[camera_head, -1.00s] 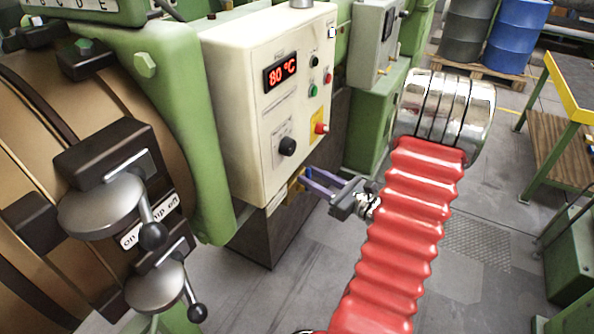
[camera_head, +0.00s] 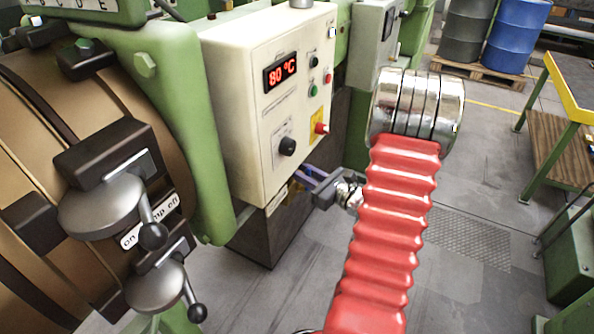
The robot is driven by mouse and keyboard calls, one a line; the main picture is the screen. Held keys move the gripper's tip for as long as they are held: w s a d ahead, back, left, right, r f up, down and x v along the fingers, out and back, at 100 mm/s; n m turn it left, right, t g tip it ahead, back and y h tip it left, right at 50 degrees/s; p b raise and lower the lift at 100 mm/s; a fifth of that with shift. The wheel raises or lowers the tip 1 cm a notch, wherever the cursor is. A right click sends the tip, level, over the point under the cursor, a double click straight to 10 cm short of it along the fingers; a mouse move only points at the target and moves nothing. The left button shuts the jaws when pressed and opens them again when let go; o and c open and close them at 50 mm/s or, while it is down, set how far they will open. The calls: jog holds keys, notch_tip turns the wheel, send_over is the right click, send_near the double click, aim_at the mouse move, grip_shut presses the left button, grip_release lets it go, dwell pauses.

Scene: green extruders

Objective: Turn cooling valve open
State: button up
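Two round grey discs, each with a black ball-ended lever, sit at the lower left: an upper one (camera_head: 100,207) and a lower one (camera_head: 155,287). A white label reading "on" and "off" (camera_head: 150,228) is beside the upper one. I cannot tell from any label which part is the cooling valve. My gripper (camera_head: 300,178) is just right of the cream control box's lower edge, pointing left. Its two purple fingers look apart, with nothing seen between them. Their tips are partly hidden by the box, and a small yellow part shows there.
The cream control box (camera_head: 235,100) shows "80 °C" and has a black knob (camera_head: 287,146) and a red knob (camera_head: 321,128). Green machine bodies stand around it. A yellow-topped bench (camera_head: 575,90) and drums (camera_head: 515,35) are at right. Floor between is clear.

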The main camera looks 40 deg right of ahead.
grip_shut()
